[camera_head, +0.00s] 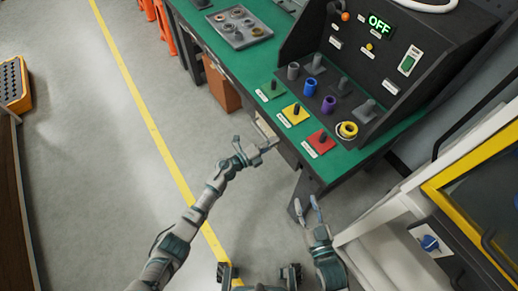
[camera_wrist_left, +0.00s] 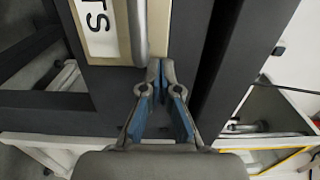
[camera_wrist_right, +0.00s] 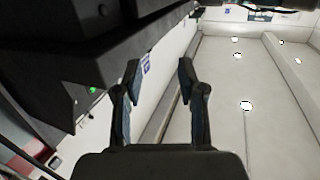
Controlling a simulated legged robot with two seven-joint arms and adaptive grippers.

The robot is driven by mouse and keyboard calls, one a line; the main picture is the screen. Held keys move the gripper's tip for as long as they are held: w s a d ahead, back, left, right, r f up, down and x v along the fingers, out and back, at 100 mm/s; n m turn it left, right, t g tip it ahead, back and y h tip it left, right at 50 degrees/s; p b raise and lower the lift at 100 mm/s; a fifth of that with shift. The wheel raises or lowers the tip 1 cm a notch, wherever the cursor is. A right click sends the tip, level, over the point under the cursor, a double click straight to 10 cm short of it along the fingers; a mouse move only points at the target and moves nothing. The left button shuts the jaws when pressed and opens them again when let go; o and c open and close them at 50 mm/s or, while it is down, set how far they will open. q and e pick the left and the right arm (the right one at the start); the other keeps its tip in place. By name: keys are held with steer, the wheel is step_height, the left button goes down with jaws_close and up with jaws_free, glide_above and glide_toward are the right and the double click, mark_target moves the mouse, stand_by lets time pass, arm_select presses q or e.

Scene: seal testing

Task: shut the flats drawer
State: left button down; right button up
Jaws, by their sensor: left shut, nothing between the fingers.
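The flats drawer (camera_head: 286,152) is under the front edge of the green bench in the head view, partly hidden by my left gripper. How far the drawer stands out is unclear. My right gripper (camera_head: 305,204) is open and empty, below the bench corner.
The green bench top (camera_head: 235,62) carries a grey tray (camera_head: 240,27), coloured plates with pegs, and a dark test panel (camera_head: 365,50) reading OFF. A dark bench leg (camera_head: 303,188) stands right of the drawer. A white and yellow cabinet (camera_head: 440,185) stands at right.

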arm_select(q)
steer(key=x, duration=0.3)
steer(key=shift+s+d+b, duration=0.1)
steer(key=shift+d+b, duration=0.25)
steer(key=shift+d, duration=0.15)
steer(key=shift+d+r, duration=0.15)
steer(key=shift+r, duration=0.1)
steer(key=shift+a+r, duration=0.1)
steer(key=shift+a, duration=0.15)
arm_select(e)
step_height(320, 180, up, 2)
steer(key=shift+w+r+t, duration=0.1)
steer(key=shift+r+t, duration=0.1)
steer(key=shift+t, duration=0.8)
